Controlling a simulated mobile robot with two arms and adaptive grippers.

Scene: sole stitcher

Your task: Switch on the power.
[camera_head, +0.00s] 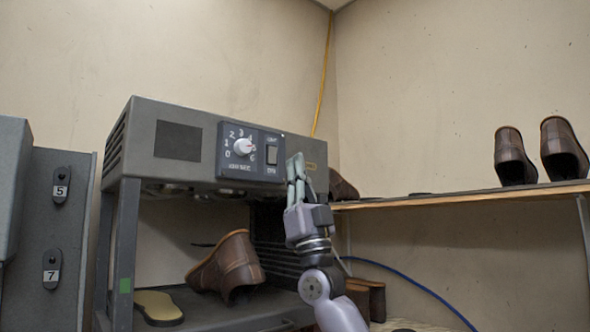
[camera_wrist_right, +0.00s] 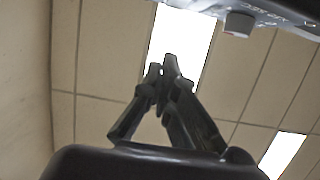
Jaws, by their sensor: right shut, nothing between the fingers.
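The grey machine (camera_head: 190,125) has a dark control panel on its front with a round white dial (camera_head: 243,147) and a rocker power switch (camera_head: 271,155) to the dial's right. My right gripper (camera_head: 295,160) is shut and empty, pointing up just to the right of the switch in the head view. I cannot tell whether it touches the panel. In the right wrist view the shut fingers (camera_wrist_right: 165,70) point at the ceiling, and the dial (camera_wrist_right: 238,24) juts from the panel at the top. The switch is not clearly seen there. My left gripper is not in view.
A brown shoe (camera_head: 230,262) and a tan sole (camera_head: 158,307) sit on the machine's lower shelf. A wooden shelf (camera_head: 460,197) with brown shoes (camera_head: 513,157) runs along the right wall. Grey units with numbered tags (camera_head: 61,190) stand at the left. A blue cable (camera_head: 415,284) hangs at lower right.

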